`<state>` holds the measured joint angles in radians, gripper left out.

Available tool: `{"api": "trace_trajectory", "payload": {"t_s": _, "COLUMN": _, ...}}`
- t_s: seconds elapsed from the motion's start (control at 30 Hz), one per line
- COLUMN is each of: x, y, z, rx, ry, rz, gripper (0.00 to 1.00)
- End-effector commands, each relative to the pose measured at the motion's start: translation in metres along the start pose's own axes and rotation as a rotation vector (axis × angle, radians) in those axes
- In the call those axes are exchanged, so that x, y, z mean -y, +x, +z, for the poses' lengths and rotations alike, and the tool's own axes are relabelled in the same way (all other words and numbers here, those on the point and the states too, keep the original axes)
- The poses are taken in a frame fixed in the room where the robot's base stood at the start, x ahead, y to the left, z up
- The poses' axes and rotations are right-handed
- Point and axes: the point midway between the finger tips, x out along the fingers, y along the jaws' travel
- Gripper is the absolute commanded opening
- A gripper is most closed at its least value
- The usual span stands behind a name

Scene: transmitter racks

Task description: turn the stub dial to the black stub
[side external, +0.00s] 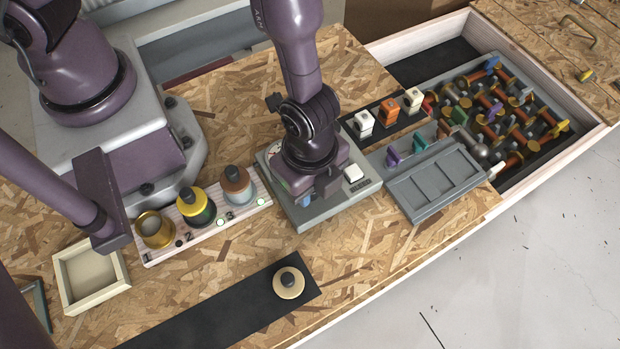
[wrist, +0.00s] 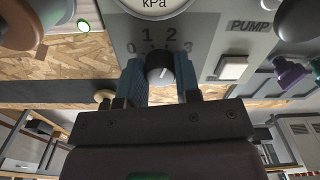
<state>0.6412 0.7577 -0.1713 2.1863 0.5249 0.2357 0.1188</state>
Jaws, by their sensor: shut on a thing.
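In the wrist view a round black dial knob (wrist: 159,67) with a pale pointer mark sits on a grey panel, under the figures 0, 1, 2 and 3. The mark leans to the upper right; its exact figure is hard to tell. The blue fingers of my gripper (wrist: 160,80) stand on both sides of the knob, shut on it. In the side view my gripper (side external: 308,197) is down at the front of the grey pump unit (side external: 322,216), and the arm hides the knob. I cannot make out a black stub marked on this dial.
A white button (wrist: 233,67) and a kPa gauge (wrist: 153,4) share the panel. A rack (side external: 148,259) of several pots stands left of the unit. A grey lever panel (side external: 437,184) and a drawer (side external: 590,137) of coloured parts lie right.

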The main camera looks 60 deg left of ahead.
Motion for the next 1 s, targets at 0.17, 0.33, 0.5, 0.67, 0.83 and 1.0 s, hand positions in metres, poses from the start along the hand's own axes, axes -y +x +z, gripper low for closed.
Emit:
{"api": "trace_trajectory", "payload": {"t_s": 0.17, "x": 0.0, "y": -0.001, "z": 0.0, "rx": 0.001, "ry": -0.001, "rz": -0.001, "gripper": 0.4}}
{"api": "trace_trajectory", "payload": {"t_s": 0.33, "x": 0.0, "y": 0.0, "z": 0.0, "rx": 0.001, "ry": -0.001, "rz": 0.0, "gripper": 0.56}}
{"api": "trace_trajectory", "payload": {"t_s": 0.5, "x": 0.0, "y": -0.001, "z": 0.0, "rx": 0.0, "ry": -0.002, "rz": 0.0, "gripper": 0.56}}
{"api": "trace_trajectory", "payload": {"t_s": 0.67, "x": 0.001, "y": -0.012, "z": -0.001, "rx": -0.003, "ry": -0.003, "rz": -0.002, "gripper": 0.56}}
{"api": "trace_trajectory", "payload": {"t_s": 0.83, "x": 0.002, "y": -0.045, "z": -0.001, "rx": -0.006, "ry": -0.005, "rz": -0.004, "gripper": 0.56}}
{"api": "trace_trajectory", "payload": {"t_s": 1.0, "x": 0.001, "y": -0.083, "z": 0.0, "rx": -0.005, "ry": -0.005, "rz": -0.005, "gripper": 0.56}}
